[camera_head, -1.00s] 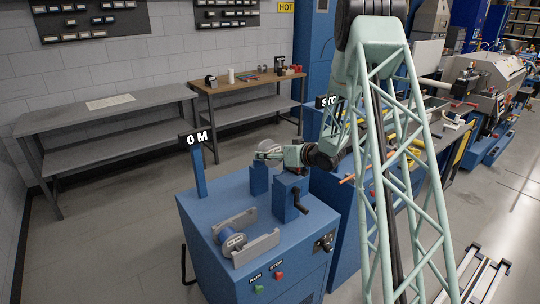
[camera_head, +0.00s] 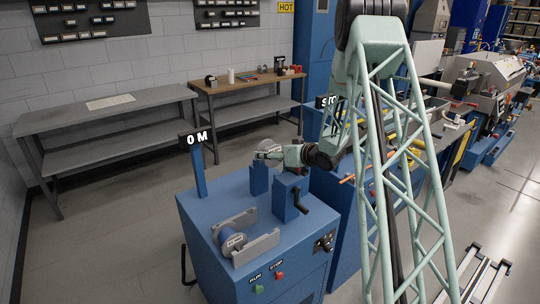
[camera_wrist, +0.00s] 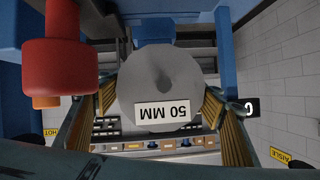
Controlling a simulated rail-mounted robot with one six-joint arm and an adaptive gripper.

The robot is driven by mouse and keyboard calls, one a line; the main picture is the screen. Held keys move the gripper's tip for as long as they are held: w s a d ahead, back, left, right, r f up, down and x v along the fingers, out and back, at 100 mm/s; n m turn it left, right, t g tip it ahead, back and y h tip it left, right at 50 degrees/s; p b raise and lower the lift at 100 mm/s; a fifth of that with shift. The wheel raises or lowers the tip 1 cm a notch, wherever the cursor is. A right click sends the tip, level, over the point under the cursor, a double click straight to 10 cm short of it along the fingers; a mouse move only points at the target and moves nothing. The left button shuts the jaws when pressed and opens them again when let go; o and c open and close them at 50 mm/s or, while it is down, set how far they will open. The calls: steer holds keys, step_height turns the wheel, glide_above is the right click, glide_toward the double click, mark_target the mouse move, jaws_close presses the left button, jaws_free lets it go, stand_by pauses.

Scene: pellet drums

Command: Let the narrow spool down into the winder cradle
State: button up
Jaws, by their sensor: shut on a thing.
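My gripper (camera_head: 262,155) is shut on a grey spool (camera_head: 269,146), held above the blue machine. In the wrist view, the spool's round end (camera_wrist: 160,75) sits between my two fingers and carries a "50 MM" label, upside down.
A second spool (camera_head: 233,241) lies between two grey plates (camera_head: 256,249) at the front left of the machine top. A post with a "0 M" display (camera_head: 197,139) stands at the back left. A red cylinder (camera_wrist: 58,65) is close in the wrist view. Benches line the wall.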

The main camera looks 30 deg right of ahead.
steer(key=shift+f+b, duration=0.45)
steer(key=shift+f, duration=0.2)
stand_by(0.5)
steer(key=o, duration=1)
steer(key=shift+f, duration=0.1)
steer(key=shift+s, duration=0.1)
